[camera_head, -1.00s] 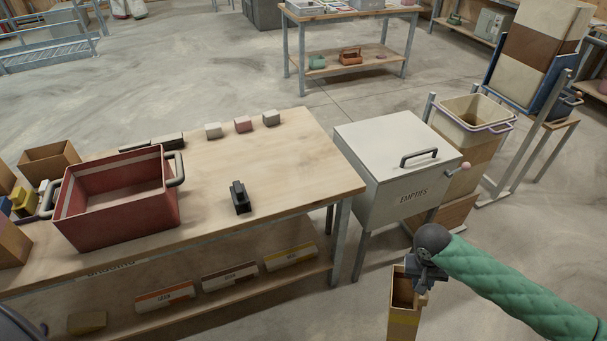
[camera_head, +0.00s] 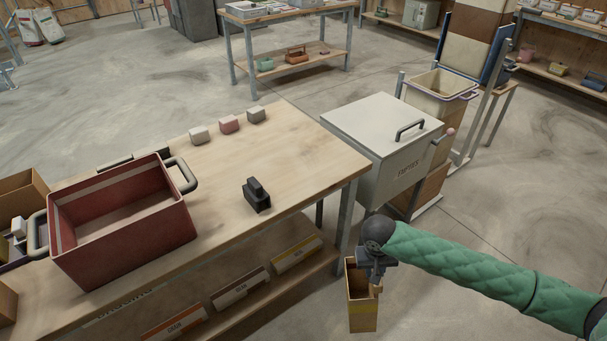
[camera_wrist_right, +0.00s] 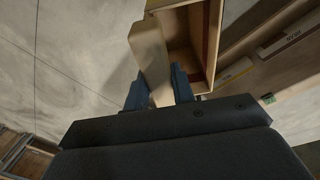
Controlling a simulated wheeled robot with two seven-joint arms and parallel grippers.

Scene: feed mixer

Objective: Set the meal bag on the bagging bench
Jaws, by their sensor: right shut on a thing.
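The meal bag (camera_head: 362,312) is a tan, open-topped upright box shape with a yellow band. My right gripper (camera_head: 374,276) is shut on it near its top rim, in front of the bench's right end and below the bench top. In the right wrist view the fingers (camera_wrist_right: 160,90) close on a tan flap at the side of the bag (camera_wrist_right: 203,45), whose open inside shows. The bagging bench (camera_head: 290,150) has a wooden top and a lower shelf; its front lettering is only partly readable. My left gripper is not in view.
On the bench stand a red crate (camera_head: 125,222), a black block-like tool (camera_head: 257,195) and small grey and pink blocks (camera_head: 229,124). The bench's right and middle top is mostly clear. A grey EMPTIES bin (camera_head: 385,150) stands just beyond the bench's right end.

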